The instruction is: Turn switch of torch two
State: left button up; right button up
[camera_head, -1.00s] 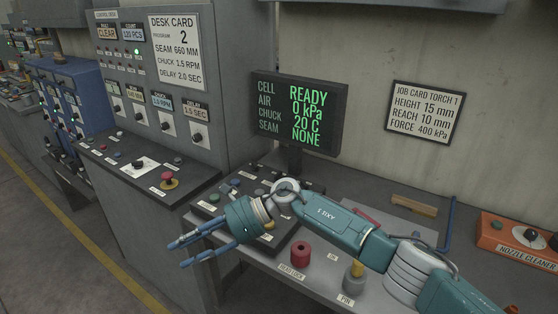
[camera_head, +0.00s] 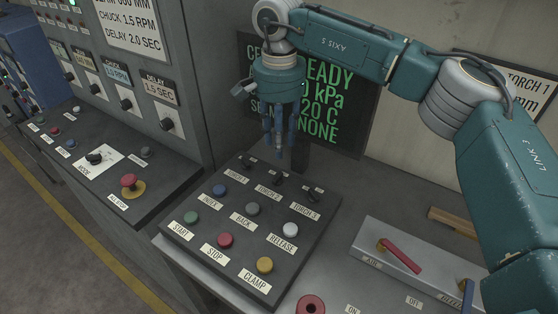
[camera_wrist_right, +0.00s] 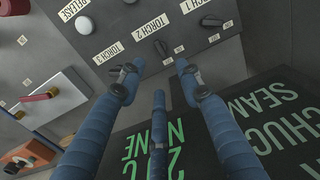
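The torch 2 switch (camera_head: 278,178) is a small black rotary knob on the dark control panel, between the torch 1 switch (camera_head: 248,160) and the torch 3 switch (camera_head: 313,193). My right gripper (camera_head: 279,150) points down just above and behind this row, apart from the knobs. In the right wrist view, its blue fingers (camera_wrist_right: 159,72) are spread with nothing between them. The torch 2 knob (camera_wrist_right: 162,48) shows just beyond and between the fingertips. The torch 3 knob is partly covered by one finger there. My left gripper is not in view.
The cell monitor (camera_head: 345,110) stands right behind my gripper. Push buttons, such as the grey back button (camera_head: 252,209) and white release button (camera_head: 290,230), sit in front of the switches. A box with a red lever (camera_head: 402,255) is at the right.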

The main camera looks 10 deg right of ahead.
jog(key=b, duration=0.4)
send_over(279, 177)
notch_tip(279, 177, down, 5)
jog(key=shift+s, duration=0.1)
jog(key=f+b, duration=0.3)
jog(key=f, duration=0.2)
jog(key=shift+w+f, duration=0.2)
jog(key=shift+f+b, duration=0.15)
jog(key=shift+b, duration=0.15)
jog(key=shift+c, duration=0.5)
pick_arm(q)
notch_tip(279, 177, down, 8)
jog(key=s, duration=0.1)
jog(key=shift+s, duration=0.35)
pick_arm(e)
grip_shut()
